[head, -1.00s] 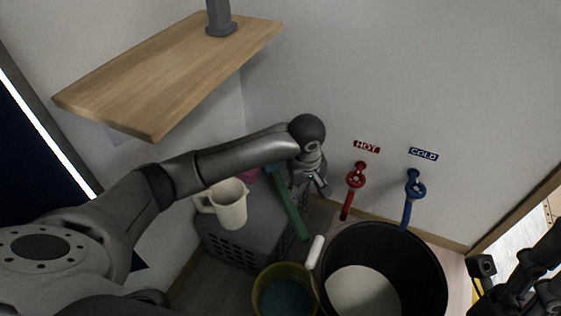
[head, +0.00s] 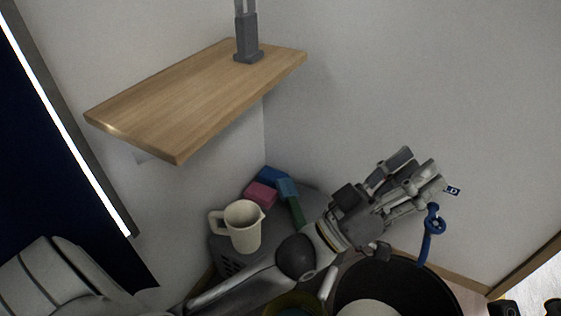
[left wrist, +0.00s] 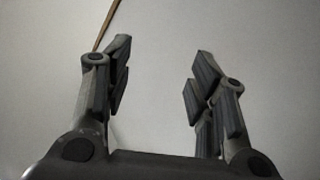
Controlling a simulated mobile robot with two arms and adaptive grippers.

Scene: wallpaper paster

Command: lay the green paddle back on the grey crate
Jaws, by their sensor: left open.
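The green paddle (head: 297,211) lies on the grey crate (head: 226,262), its blue handle toward the wall corner. My left forearm hides the lower part of the paddle and much of the crate. My left gripper (head: 421,168) is raised in front of the wall, right of the paddle and apart from it. In the left wrist view its fingers (left wrist: 160,72) are spread, with only bare wall between them. Dark parts at the bottom right edge of the head view may be my right gripper, but its jaws cannot be made out.
A cream jug (head: 243,226), a pink block (head: 261,194) and a blue block (head: 270,176) also stand on the crate. A wooden shelf (head: 190,100) juts out above.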

